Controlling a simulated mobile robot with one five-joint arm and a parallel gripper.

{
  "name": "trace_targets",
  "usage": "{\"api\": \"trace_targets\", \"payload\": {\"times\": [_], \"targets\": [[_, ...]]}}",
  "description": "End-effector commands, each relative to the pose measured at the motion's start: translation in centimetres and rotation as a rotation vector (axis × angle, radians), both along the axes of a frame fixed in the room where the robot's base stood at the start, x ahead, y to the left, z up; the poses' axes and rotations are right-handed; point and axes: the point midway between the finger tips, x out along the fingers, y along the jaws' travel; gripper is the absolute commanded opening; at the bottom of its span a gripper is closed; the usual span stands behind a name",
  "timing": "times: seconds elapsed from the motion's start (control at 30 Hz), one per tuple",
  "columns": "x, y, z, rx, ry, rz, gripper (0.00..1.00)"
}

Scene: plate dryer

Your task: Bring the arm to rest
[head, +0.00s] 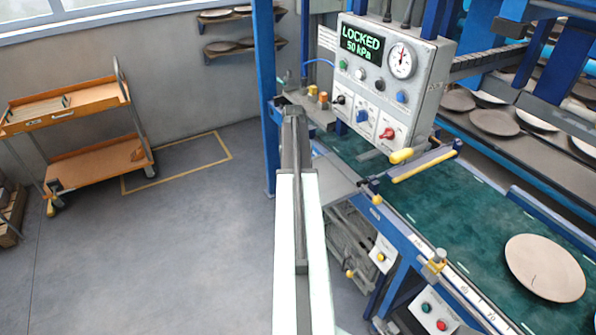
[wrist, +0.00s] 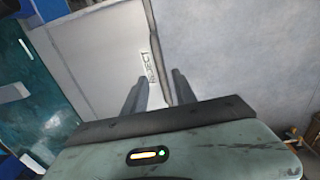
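My arm reaches forward from the bottom centre of the head view. Its dark far end is beside the blue post and left of the control box (head: 386,85). My gripper (wrist: 160,77) shows in the wrist view with two dark fingers apart and nothing seen between them. Beyond the fingers is a pale grey panel (wrist: 100,45) with a small printed label. The fingers look clear of it, but I cannot tell the distance. The box display (head: 362,45) reads LOCKED, 50 kPa.
A green conveyor belt (head: 450,215) carries a pale plate (head: 545,267) at the right. Racks with plates (head: 494,122) stand behind. An orange cart (head: 80,130) is at the left by the wall. The grey floor (head: 180,240) between cart and machine is clear.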

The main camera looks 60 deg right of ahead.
Motion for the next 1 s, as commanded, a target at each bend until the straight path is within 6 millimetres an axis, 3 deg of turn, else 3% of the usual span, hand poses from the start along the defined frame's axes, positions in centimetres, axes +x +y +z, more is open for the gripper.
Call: {"api": "trace_targets", "payload": {"times": [0.03,0.17,0.67,0.73,0.87,0.97,1.0], "targets": [[0.0,0.1,2.0,0.000,0.000,0.000,0.33],[-0.1,0.1,3.2,0.000,0.001,0.000,0.33],[0.0,0.1,3.0,0.000,0.001,0.000,0.33],[0.7,0.6,3.0,0.000,0.000,0.012,0.33],[5.8,4.4,3.0,0.000,0.000,0.100,0.33],[11.5,10.6,3.0,0.000,0.001,0.218,0.33],[13.6,13.7,3.0,0.001,0.000,0.269,0.33]]}}
